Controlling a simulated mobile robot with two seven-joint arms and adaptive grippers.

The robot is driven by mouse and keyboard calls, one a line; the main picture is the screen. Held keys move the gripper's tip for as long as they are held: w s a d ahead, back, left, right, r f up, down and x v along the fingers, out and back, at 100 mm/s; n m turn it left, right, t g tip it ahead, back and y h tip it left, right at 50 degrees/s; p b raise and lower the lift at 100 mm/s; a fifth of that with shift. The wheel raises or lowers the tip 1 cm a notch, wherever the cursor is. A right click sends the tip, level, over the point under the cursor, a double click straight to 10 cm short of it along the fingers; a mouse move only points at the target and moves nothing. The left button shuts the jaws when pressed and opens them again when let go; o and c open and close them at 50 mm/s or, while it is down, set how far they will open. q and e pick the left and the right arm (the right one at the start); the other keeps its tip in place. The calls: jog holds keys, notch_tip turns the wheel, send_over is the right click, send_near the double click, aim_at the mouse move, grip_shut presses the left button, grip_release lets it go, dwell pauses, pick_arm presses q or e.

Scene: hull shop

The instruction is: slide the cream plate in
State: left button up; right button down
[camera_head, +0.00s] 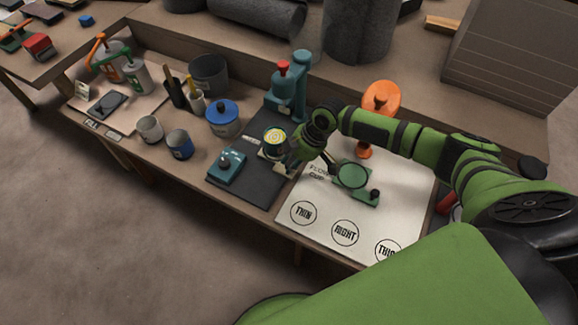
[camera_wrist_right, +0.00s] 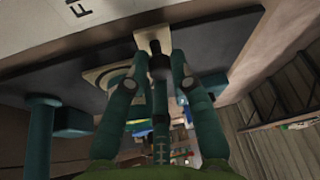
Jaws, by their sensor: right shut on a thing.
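My right gripper (camera_head: 289,162) is at the right side of a dark mat (camera_head: 238,190) on the bench. In the wrist view my right gripper (camera_wrist_right: 158,62) is shut on a small black knob (camera_wrist_right: 159,66) at the end of the cream plate (camera_wrist_right: 152,36). In the head view the gripper hides most of the plate, beside a tin with a yellow-marked top (camera_head: 275,138). My left gripper is not in view.
A teal press (camera_head: 291,85) stands behind the mat and a teal block (camera_head: 227,166) lies at its front left. Cups and a blue-lidded pot (camera_head: 222,119) stand left.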

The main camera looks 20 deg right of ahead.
jog(key=c, duration=1.1)
grip_release()
jog(key=shift+a+r, duration=0.15)
jog(key=shift+a, duration=0.05)
jog(key=shift+d, duration=0.1)
jog(key=v, duration=1.2)
